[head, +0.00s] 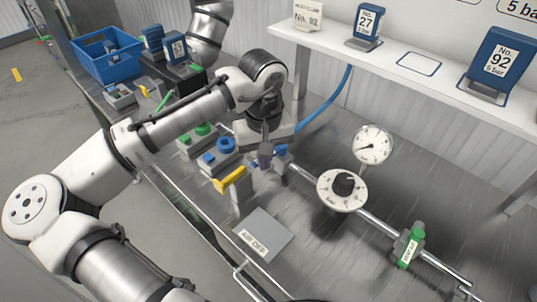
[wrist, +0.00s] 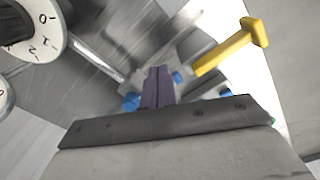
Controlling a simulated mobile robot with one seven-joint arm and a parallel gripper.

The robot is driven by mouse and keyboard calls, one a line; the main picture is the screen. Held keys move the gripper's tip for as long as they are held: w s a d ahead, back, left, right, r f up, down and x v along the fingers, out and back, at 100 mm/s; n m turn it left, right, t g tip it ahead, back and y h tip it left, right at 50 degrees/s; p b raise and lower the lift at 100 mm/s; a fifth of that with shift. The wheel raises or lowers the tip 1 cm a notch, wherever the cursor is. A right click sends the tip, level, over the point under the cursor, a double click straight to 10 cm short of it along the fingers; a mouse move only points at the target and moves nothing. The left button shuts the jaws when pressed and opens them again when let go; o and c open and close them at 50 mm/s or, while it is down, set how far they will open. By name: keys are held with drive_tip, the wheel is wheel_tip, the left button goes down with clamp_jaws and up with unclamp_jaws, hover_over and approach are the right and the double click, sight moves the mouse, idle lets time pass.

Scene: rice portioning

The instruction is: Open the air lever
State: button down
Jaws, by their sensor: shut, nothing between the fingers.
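A yellow lever (head: 230,179) with a T-shaped end sits on a grey block, just behind a grey plate (head: 262,238) lettered "AIR OFF". In the wrist view the yellow lever (wrist: 228,50) slants toward the upper right. My gripper (head: 265,160) points down just behind and to the right of the lever, near a blue fitting (head: 281,151) on the pipe. In the wrist view my gripper (wrist: 157,72) has its dark fingers together and empty. The fingers appear apart from the lever.
A round dial knob (head: 343,188) and a gauge (head: 372,145) stand right of my gripper. A blue-topped block (head: 222,150) is left of my gripper. A white shelf (head: 420,63) with labelled weights runs behind.

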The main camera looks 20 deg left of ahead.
drive_tip(key=shift+a, duration=0.15)
drive_tip(key=shift+w+a, duration=0.2)
drive_tip(key=shift+a, duration=0.25)
drive_tip(key=shift+w+a, duration=0.2)
drive_tip(key=shift+a, duration=0.25)
drive_tip(key=shift+w+a+p, duration=0.5)
drive_tip(key=shift+w+a, duration=0.15)
drive_tip(key=shift+a, duration=0.25)
drive_tip(key=shift+w+a+p, duration=0.3)
drive_tip(key=shift+w+a, duration=0.35)
drive_tip(key=shift+w, duration=0.25)
